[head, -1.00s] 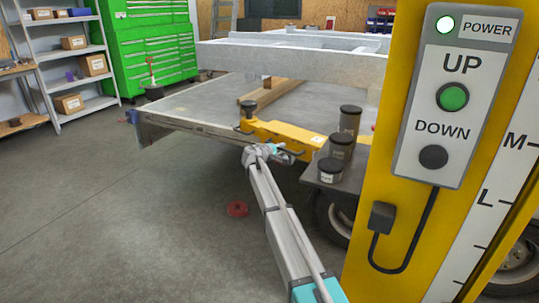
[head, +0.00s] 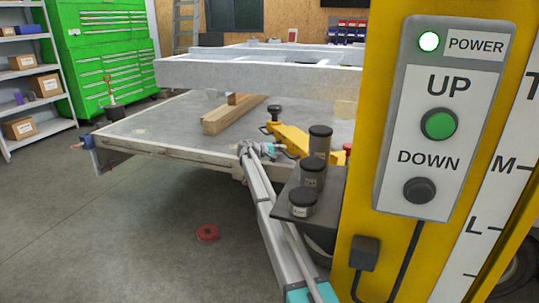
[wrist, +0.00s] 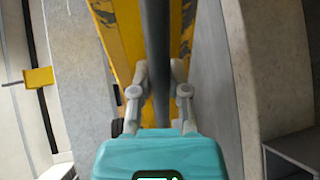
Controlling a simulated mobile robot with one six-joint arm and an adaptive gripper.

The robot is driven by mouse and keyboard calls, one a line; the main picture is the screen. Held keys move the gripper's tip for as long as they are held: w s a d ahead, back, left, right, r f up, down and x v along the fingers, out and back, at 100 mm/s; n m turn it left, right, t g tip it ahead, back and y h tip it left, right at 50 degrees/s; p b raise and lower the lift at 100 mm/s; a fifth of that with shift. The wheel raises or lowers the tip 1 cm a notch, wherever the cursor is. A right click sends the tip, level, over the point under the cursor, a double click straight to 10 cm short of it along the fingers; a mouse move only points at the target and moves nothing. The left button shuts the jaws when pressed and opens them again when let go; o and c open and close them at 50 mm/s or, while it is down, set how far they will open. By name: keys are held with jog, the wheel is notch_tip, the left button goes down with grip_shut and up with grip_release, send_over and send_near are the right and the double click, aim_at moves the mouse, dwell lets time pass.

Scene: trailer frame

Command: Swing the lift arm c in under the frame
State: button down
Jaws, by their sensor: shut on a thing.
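The lift arm (head: 300,138), yellow, reaches out from beside the yellow post and shows no letter I can read. Its round black pad (head: 274,112) stands at its far end, seen against the grey deck and below the pale frame (head: 250,76). My gripper (head: 277,149) is at the near side of the lift arm. In the wrist view my gripper (wrist: 158,95) is shut around a dark bar (wrist: 157,45) that runs along the yellow lift arm (wrist: 123,40). The lift arm's inner end is hidden behind the dark cylinders and the post.
A yellow post (head: 352,200) with a control box (head: 415,175) stands close at the right. A small shelf (head: 322,190) carries dark cylinders (head: 312,178) beside my arm. Timber (head: 228,115) lies on the deck (head: 150,120). A red disc (head: 208,233) lies on the otherwise clear floor.

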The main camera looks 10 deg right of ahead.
jog(key=shift+s+d+m+g, duration=0.3)
jog(key=shift+g, duration=0.1)
jog(key=c, duration=0.6)
grip_release()
jog(key=shift+w, duration=0.1)
jog(key=shift+a, duration=0.1)
jog(key=f+v, duration=0.2)
jog(key=v, duration=1)
jog(key=shift+s+a+f, duration=0.2)
jog(key=shift+a+f, duration=0.05)
jog(key=shift+a, duration=0.35)
jog(key=shift+s, duration=0.1)
